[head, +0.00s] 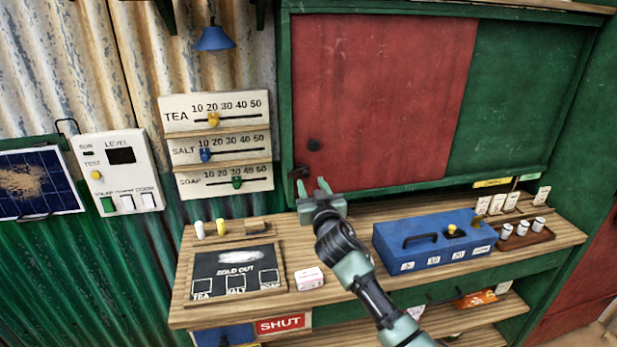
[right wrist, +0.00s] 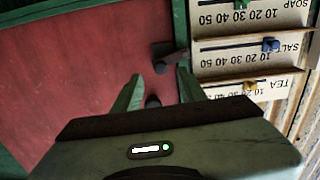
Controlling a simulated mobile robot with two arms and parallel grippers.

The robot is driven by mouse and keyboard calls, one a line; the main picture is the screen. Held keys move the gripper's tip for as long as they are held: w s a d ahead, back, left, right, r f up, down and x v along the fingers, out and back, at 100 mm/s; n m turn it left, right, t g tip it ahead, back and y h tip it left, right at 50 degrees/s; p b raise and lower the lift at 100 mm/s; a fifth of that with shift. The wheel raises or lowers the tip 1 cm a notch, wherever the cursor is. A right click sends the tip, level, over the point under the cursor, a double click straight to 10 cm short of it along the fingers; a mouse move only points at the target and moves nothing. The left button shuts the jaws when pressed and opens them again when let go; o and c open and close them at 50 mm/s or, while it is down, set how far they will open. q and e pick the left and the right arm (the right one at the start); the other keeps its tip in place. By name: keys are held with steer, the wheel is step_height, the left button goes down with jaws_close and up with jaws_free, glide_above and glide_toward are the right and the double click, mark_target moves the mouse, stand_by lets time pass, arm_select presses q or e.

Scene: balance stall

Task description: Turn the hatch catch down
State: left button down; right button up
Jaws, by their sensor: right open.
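The red hatch panel (head: 384,95) is slid across the left part of the green frame. A small dark catch (head: 299,172) sits at its lower left corner on the frame edge; it also shows in the right wrist view (right wrist: 166,50), its bar roughly sideways. A round dark knob (head: 313,144) is on the panel just above the catch. My right gripper (head: 312,186) is open and empty, its fingertips just below the catch in the head view. In the right wrist view, its fingers (right wrist: 158,76) point toward the catch, apart from it. My left gripper is not in view.
Price sliders (head: 216,142) hang left of the hatch. The counter stands beneath my right arm.

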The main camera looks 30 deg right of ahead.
mark_target(307, 176)
steer(key=shift+p+x, duration=0.3)
steer(key=shift+x, duration=1.75)
steer(key=shift+f, duration=0.1)
